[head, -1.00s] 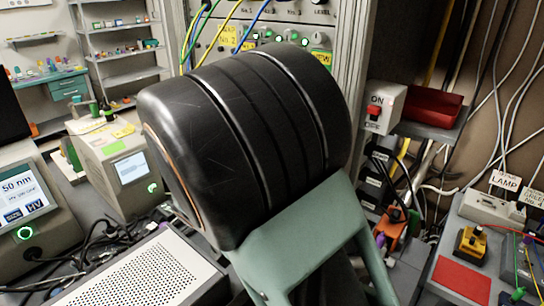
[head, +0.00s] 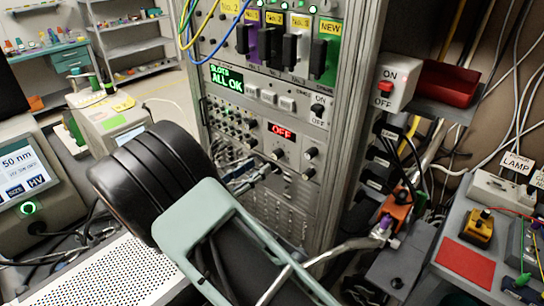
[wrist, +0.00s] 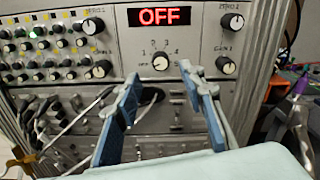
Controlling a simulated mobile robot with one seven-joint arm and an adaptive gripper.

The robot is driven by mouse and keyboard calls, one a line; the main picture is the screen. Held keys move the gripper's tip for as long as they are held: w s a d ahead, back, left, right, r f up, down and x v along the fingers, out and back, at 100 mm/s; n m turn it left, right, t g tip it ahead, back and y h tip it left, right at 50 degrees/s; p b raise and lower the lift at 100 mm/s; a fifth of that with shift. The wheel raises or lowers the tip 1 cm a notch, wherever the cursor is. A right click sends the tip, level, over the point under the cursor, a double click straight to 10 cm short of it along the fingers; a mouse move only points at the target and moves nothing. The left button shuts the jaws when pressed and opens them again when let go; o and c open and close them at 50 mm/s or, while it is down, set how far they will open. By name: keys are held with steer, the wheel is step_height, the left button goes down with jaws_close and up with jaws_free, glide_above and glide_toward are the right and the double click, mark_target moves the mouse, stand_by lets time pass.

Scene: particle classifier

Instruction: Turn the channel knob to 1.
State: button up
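The channel knob (wrist: 160,62) is a small dark knob with a pale face, with numbers printed around it, on a grey panel just below a red-lit OFF display (wrist: 160,16). I cannot tell which number it points at. In the head view the knob (head: 279,153) sits below the same display (head: 282,131). My gripper (wrist: 160,80) is open and empty in the wrist view. Its two blue-padded fingers stand on either side below the knob, apart from it. In the head view my dark arm hides part of the rack.
Other knobs flank it: two at right (wrist: 232,21) and (wrist: 225,65), and two at left (wrist: 93,26) and (wrist: 102,69). Rows of small knobs and cables lie at left. Grey cables (wrist: 75,117) hang below. A white ON/OFF switch box (head: 395,83) is at right of the rack.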

mark_target(274, 156)
steer(key=p+x, duration=0.1)
steer(key=x, duration=0.6)
jaws_close()
